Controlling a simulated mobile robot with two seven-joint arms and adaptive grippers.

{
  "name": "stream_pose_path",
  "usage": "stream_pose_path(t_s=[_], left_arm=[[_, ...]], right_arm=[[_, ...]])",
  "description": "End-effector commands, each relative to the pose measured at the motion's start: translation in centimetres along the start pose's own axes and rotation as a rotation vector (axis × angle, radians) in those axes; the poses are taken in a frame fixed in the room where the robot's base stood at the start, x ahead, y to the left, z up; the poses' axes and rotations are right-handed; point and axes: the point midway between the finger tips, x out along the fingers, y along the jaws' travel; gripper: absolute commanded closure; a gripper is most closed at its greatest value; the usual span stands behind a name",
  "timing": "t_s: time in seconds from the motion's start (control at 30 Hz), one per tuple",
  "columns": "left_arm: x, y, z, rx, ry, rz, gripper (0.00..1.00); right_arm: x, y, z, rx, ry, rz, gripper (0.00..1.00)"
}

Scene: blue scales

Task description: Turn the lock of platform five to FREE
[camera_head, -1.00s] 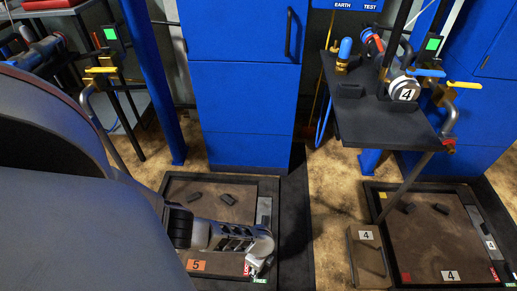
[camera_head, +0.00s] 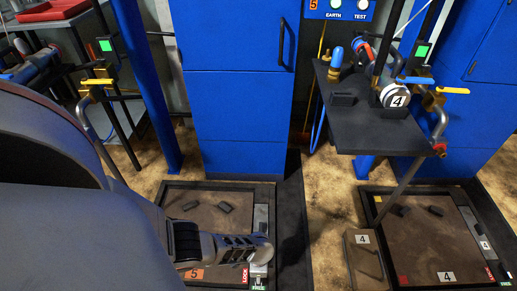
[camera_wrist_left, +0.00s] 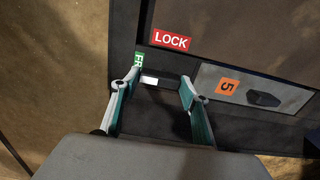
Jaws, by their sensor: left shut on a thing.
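Platform five (camera_head: 215,220) is a brown floor plate in a dark frame, with an orange "5" label (camera_head: 195,274), partly behind my arm. The 5 label shows in the left wrist view (camera_wrist_left: 228,88). At its near right corner are a red LOCK label (camera_head: 245,276) and a green FREE label (camera_head: 258,287). In the left wrist view, LOCK (camera_wrist_left: 170,40) is clear and FREE (camera_wrist_left: 138,60) is partly hidden by a finger. My left gripper (camera_wrist_left: 160,92) is shut on the small white-and-black lock handle (camera_wrist_left: 150,81) beside FREE. My right gripper is not in view.
A blue cabinet (camera_head: 237,100) stands behind platform five. Bare brown floor (camera_head: 325,215) separates the platforms.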

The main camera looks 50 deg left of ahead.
Motion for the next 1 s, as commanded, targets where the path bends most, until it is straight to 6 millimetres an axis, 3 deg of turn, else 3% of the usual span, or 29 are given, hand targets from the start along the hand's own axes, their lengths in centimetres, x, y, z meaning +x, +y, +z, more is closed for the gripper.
stream_pose_path(t_s=[0.3, 0.33, 0.4, 1.0], left_arm=[[0.03, 0.2, -0.23, -0.008, 0.005, 0.003, 0.77], [0.02, 0.2, -0.23, -0.008, 0.005, 0.003, 0.5], [0.02, 0.18, -0.21, -0.007, 0.005, 0.003, 0.38], [-0.86, 0.03, -0.08, -0.004, 0.004, 0.003, 0.38]], right_arm=[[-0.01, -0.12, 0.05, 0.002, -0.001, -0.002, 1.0], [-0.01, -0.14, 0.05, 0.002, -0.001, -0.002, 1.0], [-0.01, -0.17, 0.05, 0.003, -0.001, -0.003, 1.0], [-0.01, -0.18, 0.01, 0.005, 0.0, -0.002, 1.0]])
